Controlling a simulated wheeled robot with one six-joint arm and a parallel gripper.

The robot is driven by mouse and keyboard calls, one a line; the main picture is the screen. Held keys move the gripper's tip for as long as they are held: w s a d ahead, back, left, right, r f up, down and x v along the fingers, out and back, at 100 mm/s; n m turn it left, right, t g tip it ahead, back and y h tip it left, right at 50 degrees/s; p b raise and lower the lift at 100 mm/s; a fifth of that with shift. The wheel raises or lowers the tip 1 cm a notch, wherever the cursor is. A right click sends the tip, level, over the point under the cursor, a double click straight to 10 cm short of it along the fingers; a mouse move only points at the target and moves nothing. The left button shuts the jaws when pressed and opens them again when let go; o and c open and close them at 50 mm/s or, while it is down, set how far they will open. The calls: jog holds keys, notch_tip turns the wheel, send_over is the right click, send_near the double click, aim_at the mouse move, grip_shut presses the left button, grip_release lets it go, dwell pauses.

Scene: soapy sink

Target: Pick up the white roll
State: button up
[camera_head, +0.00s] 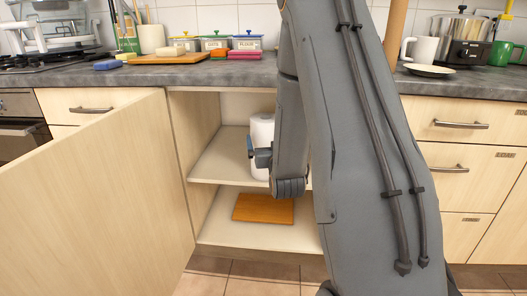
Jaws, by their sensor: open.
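The white roll (262,130) stands upright on the middle shelf (216,160) of the open cupboard. My arm hides its right side. My gripper (251,148) is in front of the roll's left part, with its dark and blue parts overlapping the roll in the picture. The jaws are open, and nothing shows held in them. I cannot tell whether the gripper touches the roll.
The open cupboard door (90,190) fills the left foreground. An orange-brown board (263,208) lies on the cupboard's bottom shelf. Above is the grey counter (185,75) with containers and sponges. Drawers are at the right. The shelf left of the roll is clear.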

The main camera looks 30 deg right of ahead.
jog(key=b+x, duration=0.1)
jog(key=x, duration=0.5)
jog(key=shift+w+r, duration=0.1)
jog(key=shift+w, duration=0.3)
jog(key=shift+c, duration=0.3)
jog(key=c, duration=1.3)
jog(key=shift+a, duration=0.1)
jog(key=shift+c, duration=0.2)
